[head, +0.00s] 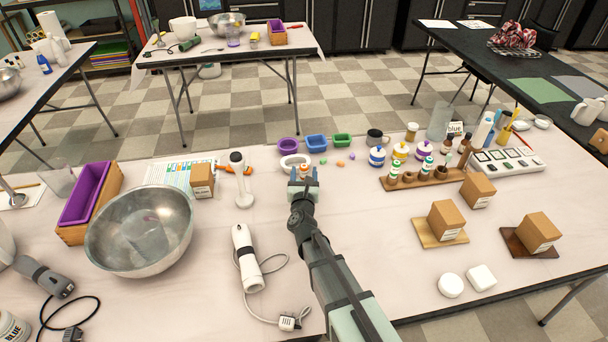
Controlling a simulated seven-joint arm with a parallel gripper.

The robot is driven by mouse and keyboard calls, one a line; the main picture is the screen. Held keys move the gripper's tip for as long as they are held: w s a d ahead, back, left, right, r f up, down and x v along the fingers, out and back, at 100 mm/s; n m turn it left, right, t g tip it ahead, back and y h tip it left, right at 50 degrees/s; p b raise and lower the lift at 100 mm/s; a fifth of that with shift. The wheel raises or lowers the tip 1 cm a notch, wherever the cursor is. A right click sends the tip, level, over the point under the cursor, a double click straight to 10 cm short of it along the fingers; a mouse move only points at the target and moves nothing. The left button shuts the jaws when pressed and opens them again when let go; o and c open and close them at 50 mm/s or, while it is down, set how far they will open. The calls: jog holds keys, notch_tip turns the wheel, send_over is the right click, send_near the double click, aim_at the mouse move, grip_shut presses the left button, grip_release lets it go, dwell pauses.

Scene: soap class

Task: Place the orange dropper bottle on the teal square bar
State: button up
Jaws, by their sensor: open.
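A small orange-and-white item (304,169), which looks like the orange dropper bottle, shows at or just beyond the fingertips. My gripper hides part of it, and I cannot tell whether it stands between the fingers or touches them. A small teal piece (323,161), possibly the teal square bar, lies just beyond and to the right of the gripper. It is too small for its shape to be clear.
A white dish (295,160) sits just behind the fingertips. Small orange and purple pieces lie right of the teal one. A wooden rack (424,179) with dropper bottles stands at right. A white stick blender (240,180) and metal bowl (139,230) are at left.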

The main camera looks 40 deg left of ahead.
jog(key=shift+r, duration=0.15)
jog(key=shift+s+d, duration=0.2)
jog(key=v, duration=1.1)
jog(key=shift+s+d, duration=0.1)
jog(key=shift+s, duration=0.15)
